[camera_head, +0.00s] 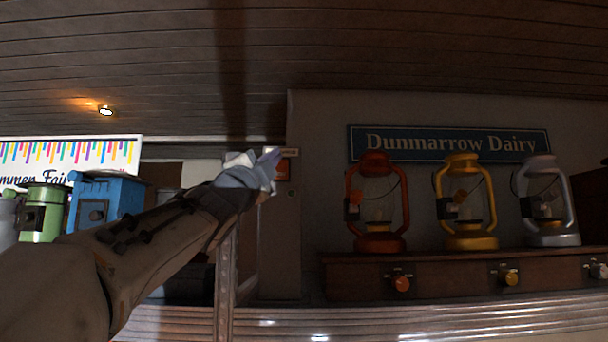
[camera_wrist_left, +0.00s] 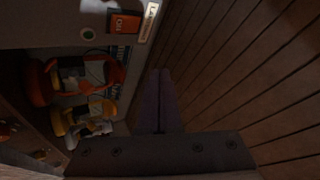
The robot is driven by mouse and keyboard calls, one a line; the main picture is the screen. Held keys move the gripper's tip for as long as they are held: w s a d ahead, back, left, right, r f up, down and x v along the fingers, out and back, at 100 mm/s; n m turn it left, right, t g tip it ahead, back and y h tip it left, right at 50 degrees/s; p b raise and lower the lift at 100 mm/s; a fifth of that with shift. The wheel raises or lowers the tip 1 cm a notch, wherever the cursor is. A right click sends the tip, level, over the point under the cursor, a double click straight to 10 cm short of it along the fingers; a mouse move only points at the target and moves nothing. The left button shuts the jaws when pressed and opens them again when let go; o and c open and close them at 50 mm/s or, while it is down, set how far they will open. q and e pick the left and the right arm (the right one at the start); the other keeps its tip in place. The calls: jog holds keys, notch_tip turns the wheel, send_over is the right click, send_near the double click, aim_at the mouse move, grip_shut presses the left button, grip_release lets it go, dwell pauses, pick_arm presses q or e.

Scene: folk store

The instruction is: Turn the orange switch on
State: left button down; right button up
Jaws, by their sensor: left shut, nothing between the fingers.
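A small orange switch plate (camera_head: 283,169) is on the wall post beneath a pale label (camera_head: 289,150). The plate also shows at the top of the left wrist view (camera_wrist_left: 123,22), with small lettering I cannot read surely. My left gripper (camera_head: 270,158) is raised, shut and empty. It overlaps the plate's left side in the head view; I cannot tell whether it touches. In the left wrist view the closed fingers (camera_wrist_left: 158,100) are apart from the plate. An orange knob (camera_head: 401,284) is on the wooden shelf front below the orange lantern (camera_head: 376,205).
A yellow lantern (camera_head: 465,205) and a silver lantern (camera_head: 545,205) stand on the wooden shelf (camera_head: 450,270), with a yellow knob (camera_head: 509,278) below. A blue box (camera_head: 105,200) and a green canister (camera_head: 42,215) stand at left. A plank ceiling (camera_head: 330,50) is overhead.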

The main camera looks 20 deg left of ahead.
pick_arm(q)
jog(key=shift+f, duration=0.1)
jog(key=p, duration=0.2)
send_near(284, 169)
notch_tip(284, 169, up, 4)
jog(key=w+d, duration=0.1)
jog(key=w, duration=0.1)
jog(key=shift+w+a+f, duration=0.2)
jog(key=shift+w+f, duration=0.05)
jog(key=shift+w, duration=0.45)
jog(key=shift+w, duration=0.1)
dwell(1.4)
jog(key=shift+w+a, duration=0.1)
jog(key=shift+w, duration=0.15)
jog(key=shift+w+a+p, duration=0.1)
jog(key=shift+w+p, duration=0.2)
dwell(0.7)
jog(key=shift+s+f, duration=0.1)
jog(key=shift+s+d+b, duration=0.2)
jog(key=shift+s+b, duration=0.2)
jog(key=shift+s, duration=0.2)
